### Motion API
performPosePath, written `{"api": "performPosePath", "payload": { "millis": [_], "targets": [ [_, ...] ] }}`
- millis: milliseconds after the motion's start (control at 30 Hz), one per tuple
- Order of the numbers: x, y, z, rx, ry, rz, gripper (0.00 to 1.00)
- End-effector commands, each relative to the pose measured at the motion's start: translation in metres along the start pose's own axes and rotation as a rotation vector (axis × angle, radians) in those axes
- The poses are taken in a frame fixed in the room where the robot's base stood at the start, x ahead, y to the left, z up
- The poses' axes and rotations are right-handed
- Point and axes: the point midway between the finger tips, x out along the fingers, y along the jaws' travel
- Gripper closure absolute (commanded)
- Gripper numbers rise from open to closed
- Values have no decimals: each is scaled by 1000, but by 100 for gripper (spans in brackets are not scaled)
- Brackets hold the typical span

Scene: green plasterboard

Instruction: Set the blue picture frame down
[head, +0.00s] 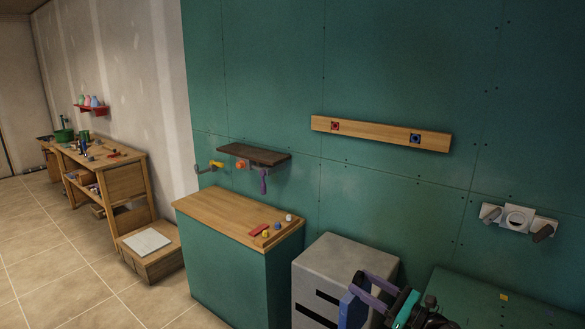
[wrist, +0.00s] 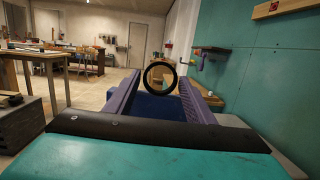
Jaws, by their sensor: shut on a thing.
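My gripper (head: 375,292) is at the lower right of the head view, with purple fingers and a teal body. It is shut on the blue picture frame (head: 350,310), which shows as a narrow blue slab in front of the grey cabinet. In the wrist view the frame is a dark blue panel (wrist: 158,108) between my two purple fingers (wrist: 160,98). A black ring (wrist: 159,75) stands up at its far end. The frame appears held clear of any surface, though its lower part is hidden.
A wooden rail (head: 375,133) with a red and a blue square mark is on the green wall. A wood-topped counter (head: 225,211) holds small items at its right end. A grey cabinet (head: 335,262) stands beside it. A dark shelf (head: 254,155) hangs above the counter.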

Motion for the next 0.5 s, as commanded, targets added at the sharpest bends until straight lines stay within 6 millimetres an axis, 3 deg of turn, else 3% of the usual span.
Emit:
{"api": "performPosePath", "payload": {
  "millis": [200, 500],
  "targets": [
    [20, 44, -19, 14, -1, 80, 96],
    [13, 38, -48, 10, -1, 72, 96]
  ]
}}
